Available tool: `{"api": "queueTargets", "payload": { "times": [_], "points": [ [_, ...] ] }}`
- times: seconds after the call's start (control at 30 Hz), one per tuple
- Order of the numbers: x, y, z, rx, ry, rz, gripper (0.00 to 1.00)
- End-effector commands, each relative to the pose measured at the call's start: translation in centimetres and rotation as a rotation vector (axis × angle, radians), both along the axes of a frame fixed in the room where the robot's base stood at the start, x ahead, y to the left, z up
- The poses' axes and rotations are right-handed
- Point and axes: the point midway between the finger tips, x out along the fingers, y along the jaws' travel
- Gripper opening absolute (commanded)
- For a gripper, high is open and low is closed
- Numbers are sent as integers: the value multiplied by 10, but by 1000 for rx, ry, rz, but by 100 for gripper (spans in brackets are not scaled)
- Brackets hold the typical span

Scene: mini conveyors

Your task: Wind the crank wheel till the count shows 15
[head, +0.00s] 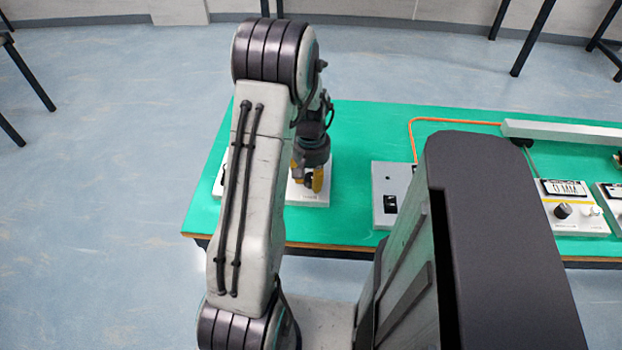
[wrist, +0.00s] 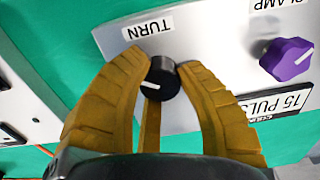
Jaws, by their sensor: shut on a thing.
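A black round knob (wrist: 159,78) with a white pointer line stands on a pale panel (wrist: 205,45) beside the word TURN, which reads upside down. My gripper (wrist: 162,64) has its yellow-brown fingers closed around this knob, one on each side. In the head view my gripper (head: 311,180) is low over the panel (head: 312,200) near the left end of the green table, and my arm hides most of the panel.
A purple knob (wrist: 286,58) marked CLAMP sits on the same panel. A grey switch box (head: 390,192) stands to the right on the green table (head: 350,130). Further right are a panel with a dark knob (head: 563,211), a pale bar (head: 560,132) and an orange cable (head: 440,120).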

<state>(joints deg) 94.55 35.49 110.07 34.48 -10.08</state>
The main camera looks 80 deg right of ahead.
Motion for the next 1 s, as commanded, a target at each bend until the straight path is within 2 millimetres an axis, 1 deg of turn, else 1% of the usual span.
{"api": "queueTargets", "payload": {
  "times": [0.57,0.6,0.83,0.87,1.0],
  "points": [
    [0,-1,-1,-3,0,-24,0],
    [0,-1,-1,-3,1,-24,35],
    [0,-1,0,-2,0,-24,56],
    [0,-1,0,-2,0,-24,58],
    [0,0,0,-1,0,-24,58]
  ]
}}
